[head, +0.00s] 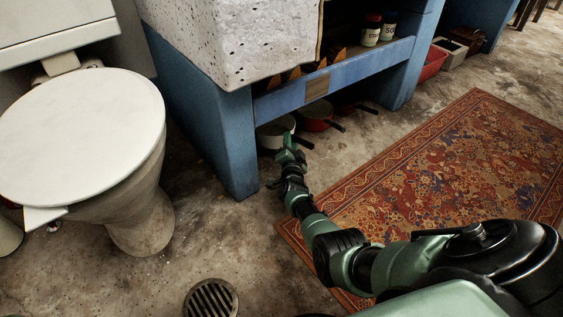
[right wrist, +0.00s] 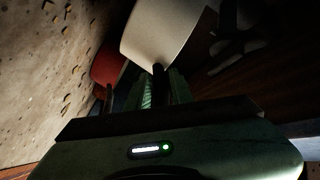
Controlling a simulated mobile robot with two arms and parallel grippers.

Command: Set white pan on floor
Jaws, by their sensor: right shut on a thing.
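The white pan (head: 272,132) is low under the blue shelf of the washtrough, with its dark handle pointing out. My right gripper (head: 289,146) reaches in at the front of the shelf and is shut on the pan's handle. In the right wrist view the pan's pale side (right wrist: 165,28) is just beyond the fingers (right wrist: 160,88), with the dark handle between them. The concrete floor (head: 235,245) runs under and in front of the shelf. I cannot tell whether the pan touches the floor. My left gripper is not in view.
A red pan (head: 313,119) is right beside the white one under the shelf. A blue leg (head: 232,155) stands close on the left. A patterned rug (head: 440,165) covers the floor at right. A toilet (head: 85,135) is at left, and a drain grate (head: 211,298) is in front.

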